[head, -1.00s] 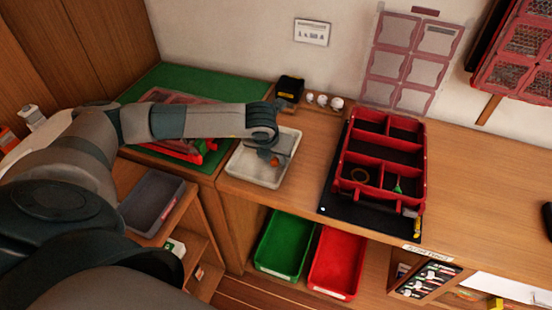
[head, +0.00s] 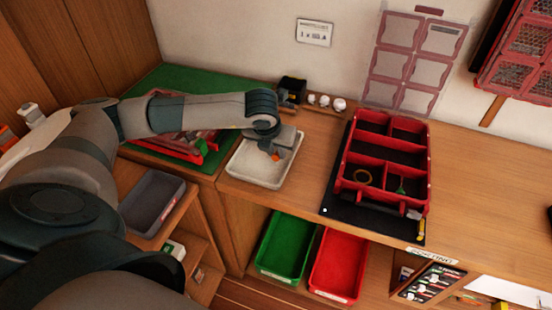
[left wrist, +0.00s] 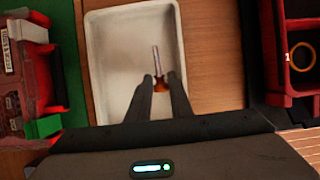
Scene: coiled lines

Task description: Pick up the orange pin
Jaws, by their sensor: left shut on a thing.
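The orange pin shows in the head view as a small orange spot (head: 276,156) above the white tray (head: 243,172). The fingers hide part of the pin in the head view. I cannot tell the exact gap between pin and tray floor. My right gripper is not in view.
A red divided organizer (head: 345,165) stands right of the tray, with a ring (head: 362,176) in it. A black box (head: 292,90) and small white balls (head: 324,101) stand behind. A red rack (head: 205,152) lies left on a green mat (head: 170,78).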

